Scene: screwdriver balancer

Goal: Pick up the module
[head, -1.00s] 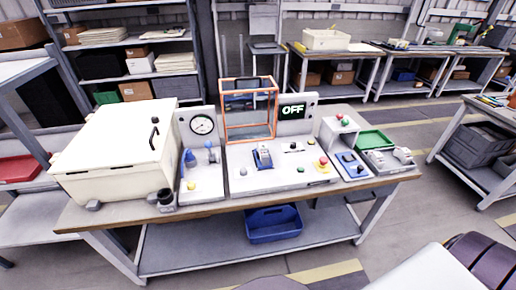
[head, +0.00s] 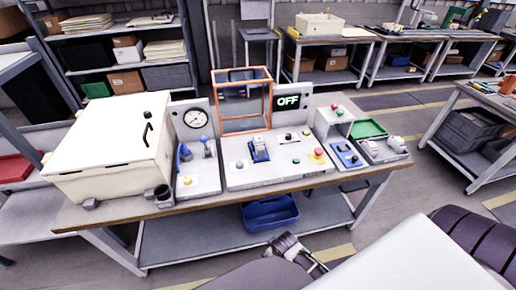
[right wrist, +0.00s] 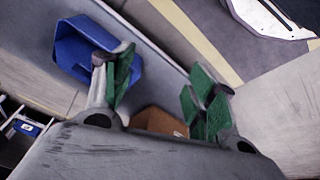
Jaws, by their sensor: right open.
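I cannot tell for sure which thing is the module. A small blue-and-white unit (head: 259,149) sits on the middle grey panel (head: 235,179) of the workbench, below an orange-framed clear box (head: 243,128). A blue plate with small parts (head: 347,155) lies on the panel to its right. My right gripper shows in the right wrist view (right wrist: 160,88) with its green-padded fingers apart and nothing between them. It is low in front of the bench, away from the bench-top units. My left gripper is not in view.
A cream box (head: 105,150) stands at the bench's left. A display (head: 288,102) reads OFF. A green tray (head: 369,128) and grey fittings (head: 385,148) are at the right. A blue bin (head: 270,213) is on the lower shelf; it also shows in the right wrist view (right wrist: 72,50).

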